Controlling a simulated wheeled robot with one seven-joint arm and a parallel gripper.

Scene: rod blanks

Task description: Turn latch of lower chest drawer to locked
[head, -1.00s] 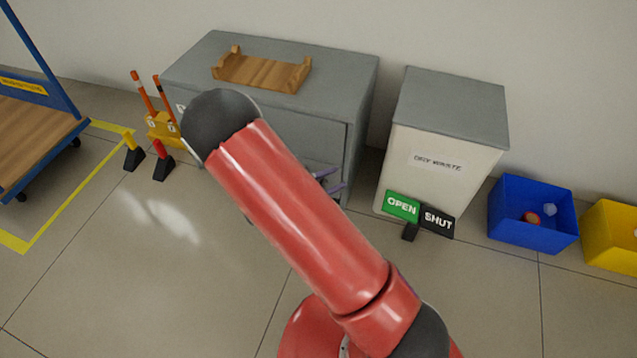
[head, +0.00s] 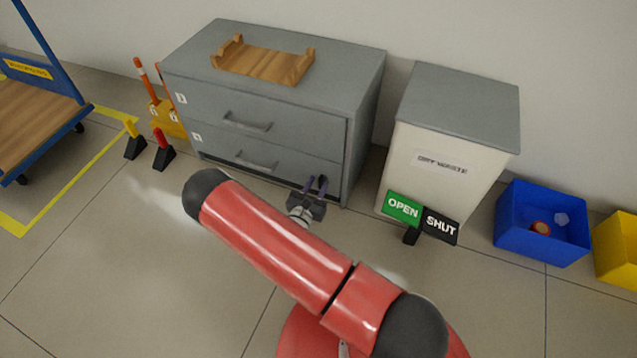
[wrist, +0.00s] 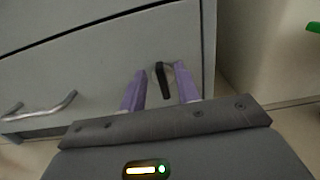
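The grey chest (head: 270,100) has two drawers, and the lower drawer (head: 225,150) looks closed. Its bar handle (head: 256,161) is left of my gripper; the handle also shows in the wrist view (wrist: 45,108). The latch, a small dark lever (wrist: 162,80), is on the right part of the lower drawer front in the wrist view. It hangs nearly upright, tilted slightly. My gripper (wrist: 160,88) is open, with its purple fingers on either side of the latch. Contact with it cannot be told. In the head view the gripper (head: 315,184) is at the lower right of the chest and hides the latch.
A wooden cradle (head: 262,65) sits on the chest. A dry waste bin (head: 450,130) stands close on the right, with an OPEN/SHUT sign (head: 421,215) before it. Blue (head: 542,225) and yellow (head: 618,240) boxes are further right. Posts (head: 163,150) stand left.

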